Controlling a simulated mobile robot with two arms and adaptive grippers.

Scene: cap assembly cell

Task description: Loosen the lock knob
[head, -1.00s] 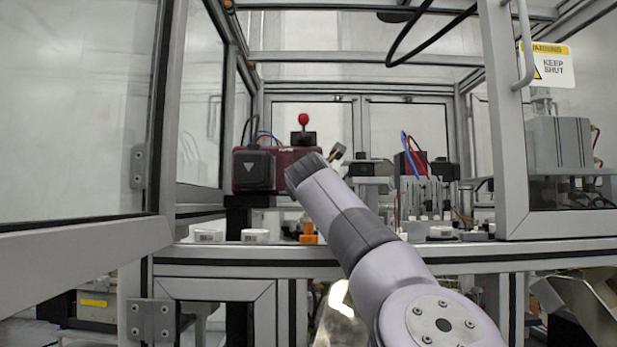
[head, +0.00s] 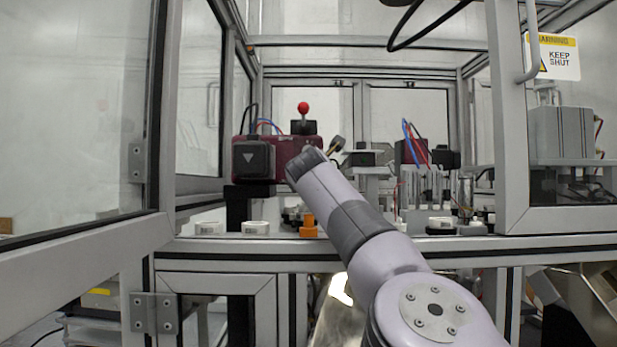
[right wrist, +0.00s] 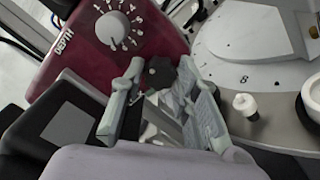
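In the right wrist view, a small dark lobed knob (right wrist: 160,72), which appears to be the lock knob, sits beside the dark red housing (right wrist: 62,60) with its numbered depth dial. My right gripper (right wrist: 161,66) has its two pale fingers spread, one on each side of this knob. Small gaps seem to show between knob and fingertips, so the gripper looks open around it. In the head view my right arm reaches to the dark red unit (head: 293,152); its gripper is hidden behind the wrist, and I cannot make out the knob there. My left gripper is not in view.
A red-ball lever (head: 303,107) tops the red unit. White round parts (head: 256,227) and an orange piece (head: 308,226) sit along the cell's front edge. Right of the gripper are a round plate (right wrist: 250,50) and a small white peg (right wrist: 245,104). Door frames (head: 513,140) flank the opening.

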